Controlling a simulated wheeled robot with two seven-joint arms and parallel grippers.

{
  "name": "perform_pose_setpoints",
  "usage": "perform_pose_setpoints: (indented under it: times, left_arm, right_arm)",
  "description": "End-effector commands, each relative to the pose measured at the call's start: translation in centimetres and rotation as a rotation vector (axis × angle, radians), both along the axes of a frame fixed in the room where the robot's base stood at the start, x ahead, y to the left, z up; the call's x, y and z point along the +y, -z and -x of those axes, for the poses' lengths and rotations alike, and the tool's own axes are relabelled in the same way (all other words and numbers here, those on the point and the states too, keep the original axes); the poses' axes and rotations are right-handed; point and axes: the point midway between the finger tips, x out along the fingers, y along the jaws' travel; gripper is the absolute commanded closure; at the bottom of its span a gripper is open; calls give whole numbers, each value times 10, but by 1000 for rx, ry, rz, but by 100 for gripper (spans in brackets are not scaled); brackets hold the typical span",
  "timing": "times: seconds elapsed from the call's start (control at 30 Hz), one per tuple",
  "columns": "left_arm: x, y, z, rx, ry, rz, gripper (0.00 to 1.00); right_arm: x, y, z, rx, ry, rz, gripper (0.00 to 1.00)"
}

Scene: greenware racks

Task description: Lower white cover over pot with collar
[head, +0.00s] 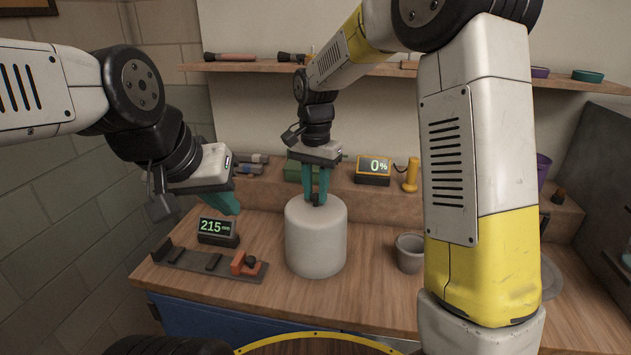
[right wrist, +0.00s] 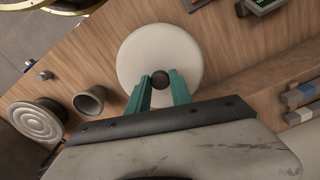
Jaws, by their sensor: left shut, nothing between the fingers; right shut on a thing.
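The white cover (head: 316,245) is a smooth upright cylinder with a dark knob on top. It stands at or just above the wooden bench; a gap below cannot be made out. My right gripper (head: 317,199) points down and is shut on the knob (right wrist: 158,76); the cover's round top (right wrist: 150,45) fills the middle of the right wrist view. No pot with a collar shows; anything under the cover is hidden. My left gripper (head: 230,207) is shut and empty, above the bench to the left of the cover.
A small grey cup (head: 409,253) stands right of the cover. At left are a display reading 215 (head: 218,232) and a dark rail with an orange block (head: 246,264). Behind are a 0% display (head: 373,171) and a yellow tool (head: 411,176). A shelf (head: 250,67) runs above.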

Motion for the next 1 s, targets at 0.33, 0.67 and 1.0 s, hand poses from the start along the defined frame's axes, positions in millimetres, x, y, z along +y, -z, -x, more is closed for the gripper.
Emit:
perform_pose_setpoints:
  times: [0.33,0.67,1.0]
  left_arm:
    - [0,0,0,0,0,0,100]
    - [0,0,0,0,0,0,100]
    - [0,0,0,0,0,0,100]
  right_arm:
    - [0,0,0,0,0,0,54]
    - [0,0,0,0,0,0,49]
    - [0,-47,-1,-3,0,-2,49]
